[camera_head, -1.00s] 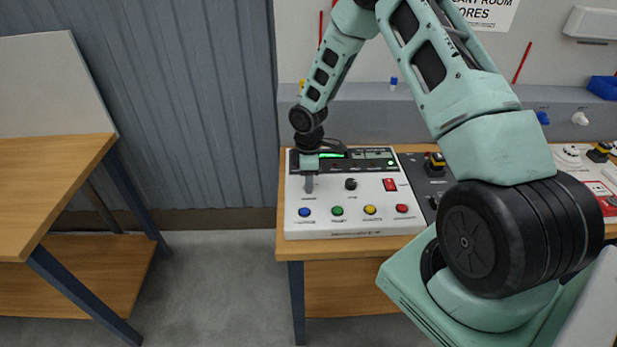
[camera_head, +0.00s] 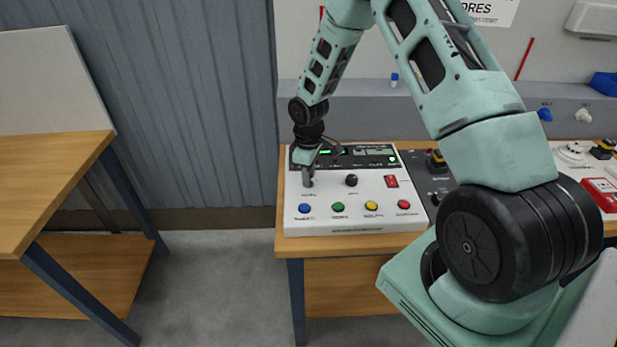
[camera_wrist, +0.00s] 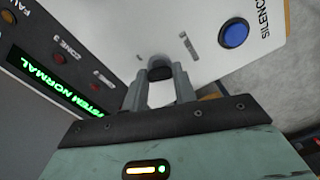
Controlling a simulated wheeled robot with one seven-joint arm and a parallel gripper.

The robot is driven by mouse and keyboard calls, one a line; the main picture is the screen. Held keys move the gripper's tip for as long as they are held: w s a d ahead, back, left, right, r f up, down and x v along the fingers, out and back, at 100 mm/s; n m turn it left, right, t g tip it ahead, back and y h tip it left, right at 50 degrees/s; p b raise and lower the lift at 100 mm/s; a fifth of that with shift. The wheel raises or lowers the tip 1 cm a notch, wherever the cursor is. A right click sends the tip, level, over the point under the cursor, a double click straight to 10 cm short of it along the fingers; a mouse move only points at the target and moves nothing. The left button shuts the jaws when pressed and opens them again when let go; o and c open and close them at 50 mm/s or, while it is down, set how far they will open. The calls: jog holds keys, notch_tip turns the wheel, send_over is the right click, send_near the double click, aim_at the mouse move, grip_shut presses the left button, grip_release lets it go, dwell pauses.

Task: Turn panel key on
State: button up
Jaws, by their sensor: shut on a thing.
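The white control panel (camera_head: 330,219) lies on the wooden bench, with a dark display strip along its back. My gripper (camera_head: 308,181) points down at the panel's left side, above the blue button. In the wrist view my gripper (camera_wrist: 160,82) is shut on the panel key (camera_wrist: 160,67), a dark round piece between the fingertips. The fingers cover most of the key, so its exact angle cannot be told. In the wrist view the display (camera_wrist: 50,85) reads "SYSTEM NORMAL" in green.
A black knob (camera_head: 351,180) and a red switch (camera_head: 391,181) stand right of my gripper. Blue (camera_head: 304,208), green (camera_head: 337,207), yellow (camera_head: 371,205) and red (camera_head: 403,204) buttons line the front.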

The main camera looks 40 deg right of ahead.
jog(key=m+b, duration=0.1)
jog(key=m, duration=0.2)
jog(key=shift+m+b, duration=0.35)
jog(key=shift+m, duration=0.05)
jog(key=shift+m+b, duration=0.65)
jog(key=shift+m, duration=1.15)
jog(key=o, duration=1)
jog(key=shift+r, duration=0.15)
notch_tip(320, 180, up, 17)
jog(key=b, duration=0.3)
jog(key=shift+r, duration=0.1)
